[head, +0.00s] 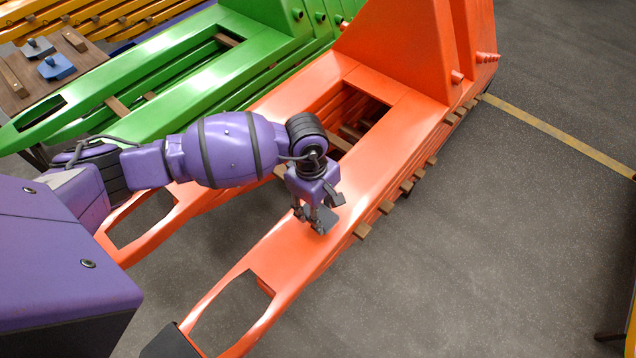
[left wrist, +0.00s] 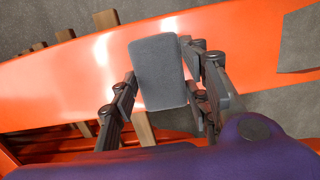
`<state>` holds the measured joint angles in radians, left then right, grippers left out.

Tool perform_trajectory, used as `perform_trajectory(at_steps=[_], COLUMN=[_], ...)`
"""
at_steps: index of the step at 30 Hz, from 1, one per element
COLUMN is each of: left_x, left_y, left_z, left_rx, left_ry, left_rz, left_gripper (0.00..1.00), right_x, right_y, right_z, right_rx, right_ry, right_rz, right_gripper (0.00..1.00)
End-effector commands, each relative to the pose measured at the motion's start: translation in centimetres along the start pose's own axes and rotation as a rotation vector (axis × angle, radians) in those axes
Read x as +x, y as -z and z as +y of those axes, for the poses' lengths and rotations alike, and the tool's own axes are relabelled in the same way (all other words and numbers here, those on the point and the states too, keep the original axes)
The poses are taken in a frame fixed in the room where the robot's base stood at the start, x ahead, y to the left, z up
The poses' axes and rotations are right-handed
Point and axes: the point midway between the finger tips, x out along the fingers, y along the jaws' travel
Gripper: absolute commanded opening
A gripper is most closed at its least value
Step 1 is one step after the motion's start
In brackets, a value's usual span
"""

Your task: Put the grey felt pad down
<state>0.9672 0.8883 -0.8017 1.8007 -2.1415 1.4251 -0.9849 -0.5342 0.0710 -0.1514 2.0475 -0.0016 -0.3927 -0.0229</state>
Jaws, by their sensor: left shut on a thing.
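The grey felt pad (left wrist: 160,72) is a small rounded rectangle between the fingers of my left gripper (left wrist: 163,95) in the left wrist view. The gripper is shut on it. In the head view my left gripper (head: 317,222) points down over the near arm of the orange fork frame (head: 275,247), and the pad (head: 326,221) shows as a small dark grey piece at the fingertips. I cannot tell whether the pad touches the orange surface. My right gripper is not in view.
A green fork frame (head: 150,75) stands behind the orange one. Wooden slats (head: 386,207) stick out along the orange frame's right side. Grey floor (head: 480,240) lies open to the right, with a yellow line (head: 560,135).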

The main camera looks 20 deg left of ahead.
Motion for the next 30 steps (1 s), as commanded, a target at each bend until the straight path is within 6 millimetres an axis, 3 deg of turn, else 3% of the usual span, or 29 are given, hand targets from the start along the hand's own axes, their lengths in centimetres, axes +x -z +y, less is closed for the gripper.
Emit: perform_trajectory(at_steps=[8,14,25,26,30], left_x=[1.6,4.4,4.9,4.9,4.8], left_y=[1.5,1.7,1.8,1.8,1.8], left_z=[0.6,0.5,0.5,0.5,0.5], left_rx=[-0.002,0.0,0.001,0.0,0.0], left_ry=[0.0,0.001,0.0,0.0,0.0], left_rz=[0.0,-0.002,-0.001,-0.001,-0.001], left_gripper=[0.19,0.19,0.19,0.44,0.62], right_x=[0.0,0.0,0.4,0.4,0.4], right_y=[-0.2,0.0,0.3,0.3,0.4], right_z=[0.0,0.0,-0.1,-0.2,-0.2], right_rx=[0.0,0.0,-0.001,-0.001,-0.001], right_ry=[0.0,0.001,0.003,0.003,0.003], right_rz=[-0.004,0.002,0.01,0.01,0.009], right_gripper=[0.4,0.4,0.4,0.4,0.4])
